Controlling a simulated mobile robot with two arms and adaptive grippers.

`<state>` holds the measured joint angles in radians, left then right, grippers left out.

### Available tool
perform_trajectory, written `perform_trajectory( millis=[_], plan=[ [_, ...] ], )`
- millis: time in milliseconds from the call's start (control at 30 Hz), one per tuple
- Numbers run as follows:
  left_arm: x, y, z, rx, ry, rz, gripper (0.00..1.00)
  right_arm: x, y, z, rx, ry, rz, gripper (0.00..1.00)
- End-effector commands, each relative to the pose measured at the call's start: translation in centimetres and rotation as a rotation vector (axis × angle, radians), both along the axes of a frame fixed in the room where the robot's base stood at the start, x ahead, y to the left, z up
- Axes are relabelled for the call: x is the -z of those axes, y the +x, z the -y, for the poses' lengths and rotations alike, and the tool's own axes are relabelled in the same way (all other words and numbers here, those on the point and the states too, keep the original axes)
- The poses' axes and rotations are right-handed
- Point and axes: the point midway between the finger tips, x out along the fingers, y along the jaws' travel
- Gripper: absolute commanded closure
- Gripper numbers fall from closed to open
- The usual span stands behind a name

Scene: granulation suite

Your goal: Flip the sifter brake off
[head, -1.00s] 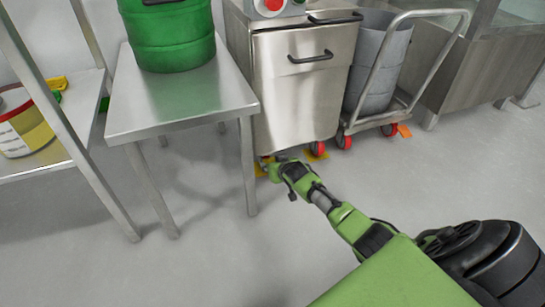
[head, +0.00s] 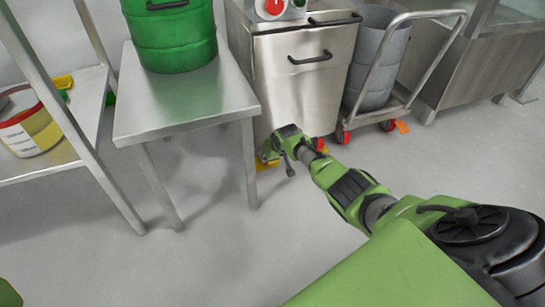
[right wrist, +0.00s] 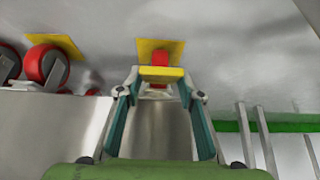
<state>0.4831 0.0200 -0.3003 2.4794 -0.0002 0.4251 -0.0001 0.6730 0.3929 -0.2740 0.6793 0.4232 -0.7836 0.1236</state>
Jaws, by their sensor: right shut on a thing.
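The sifter is a steel cabinet on casters (head: 295,80) with a red knob on top, in the head view. A yellow brake tab (right wrist: 161,71) with a red part behind it shows between my right fingertips in the right wrist view. My right gripper (right wrist: 161,80) is shut on this tab, with one teal-padded finger at each end of it. In the head view my right gripper (head: 268,153) is low at the cabinet's front left corner, and the wrist hides most of the tab. My left gripper is not in view.
A steel table (head: 190,112) with a green drum (head: 172,40) stands left of the cabinet, one leg close to my right gripper. A trolley (head: 430,75) with a grey bin stands to the right. A shelf (head: 60,160) is at far left. Floor in front is clear.

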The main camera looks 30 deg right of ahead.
Motion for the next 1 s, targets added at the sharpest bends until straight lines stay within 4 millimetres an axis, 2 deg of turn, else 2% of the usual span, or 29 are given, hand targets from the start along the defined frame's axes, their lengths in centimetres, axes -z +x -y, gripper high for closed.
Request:
perform_trajectory(
  millis=[267, 300, 367, 767, 1000],
  plan=[
    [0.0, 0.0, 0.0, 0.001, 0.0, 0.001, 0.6, 0.0, 0.0, -0.1, -0.001, 0.0, 0.0, 0.87],
    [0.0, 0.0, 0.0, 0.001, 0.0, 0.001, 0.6, 0.0, 0.0, -0.1, -0.001, 0.001, 0.0, 0.63],
    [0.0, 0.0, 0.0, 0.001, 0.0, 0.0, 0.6, 0.0, 0.0, -0.1, -0.001, 0.001, 0.0, 0.49],
    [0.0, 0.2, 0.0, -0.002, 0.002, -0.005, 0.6, -0.1, 0.0, 0.0, 0.0, 0.0, 0.0, 0.49],
    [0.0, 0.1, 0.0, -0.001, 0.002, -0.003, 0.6, -1.2, -0.7, -0.1, -0.001, -0.001, 0.002, 0.49]
  ],
)
